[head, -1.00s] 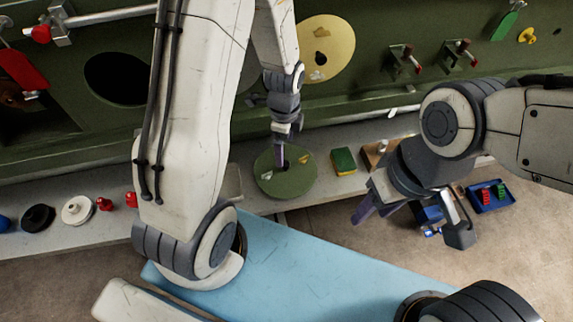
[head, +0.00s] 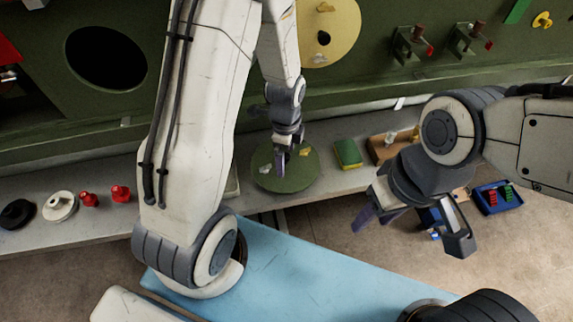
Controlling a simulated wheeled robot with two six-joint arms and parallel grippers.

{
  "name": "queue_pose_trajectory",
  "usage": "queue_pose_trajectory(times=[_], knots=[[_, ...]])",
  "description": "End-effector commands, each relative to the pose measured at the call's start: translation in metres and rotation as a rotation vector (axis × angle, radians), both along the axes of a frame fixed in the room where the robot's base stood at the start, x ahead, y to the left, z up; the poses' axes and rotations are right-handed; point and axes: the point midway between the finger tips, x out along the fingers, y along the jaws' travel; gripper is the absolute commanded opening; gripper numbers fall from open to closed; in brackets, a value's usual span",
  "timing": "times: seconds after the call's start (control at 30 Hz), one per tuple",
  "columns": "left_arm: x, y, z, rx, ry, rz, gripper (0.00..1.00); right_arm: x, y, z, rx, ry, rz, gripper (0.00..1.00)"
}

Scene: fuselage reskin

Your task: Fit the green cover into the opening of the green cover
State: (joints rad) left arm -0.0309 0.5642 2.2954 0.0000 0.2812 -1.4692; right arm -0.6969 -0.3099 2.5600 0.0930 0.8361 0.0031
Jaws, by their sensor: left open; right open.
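The green cover (head: 299,183) is a flat round disc lying on the grey shelf, with a small yellow mark and a pale mark on its top. My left gripper (head: 280,165) points down over the middle of this disc, with its fingers open. I cannot tell whether the fingertips touch a part of it, as they hide its centre. A dark oval opening (head: 105,58) shows in the green fuselage panel (head: 200,115) at upper left. My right gripper (head: 372,216) is open and empty, in front of the shelf at right.
A yellow disc (head: 341,32) sits on the panel above. A green and yellow block (head: 348,154) and a wooden block (head: 383,148) stand right of the cover. Red knobs (head: 121,193) and a white round part (head: 60,206) are on the shelf at left. A blue tray (head: 492,198) is at right.

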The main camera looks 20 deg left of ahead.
Motion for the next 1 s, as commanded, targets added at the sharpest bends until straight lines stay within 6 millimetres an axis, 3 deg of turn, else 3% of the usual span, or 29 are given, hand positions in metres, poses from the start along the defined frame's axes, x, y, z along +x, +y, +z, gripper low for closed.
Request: queue_pose_trajectory(times=[0.07, 0.3, 0.33, 1.0], knots=[[0.000, 0.000, 0.000, 0.000, 0.001, 0.000, 0.96, 0.000, 0.000, 0.000, 0.000, 0.000, 0.000, 0.50], [0.000, 0.000, 0.000, 0.000, 0.001, 0.000, 0.04, 0.000, 0.000, 0.000, 0.000, 0.000, 0.000, 0.50], [0.000, 0.000, 0.000, 0.000, 0.001, 0.000, 0.00, 0.000, 0.000, 0.000, 0.000, 0.000, 0.000, 0.50], [0.000, 0.000, 0.013, 0.000, 0.000, 0.000, 0.00, 0.000, 0.000, 0.012, 0.000, 0.000, 0.000, 0.50]])
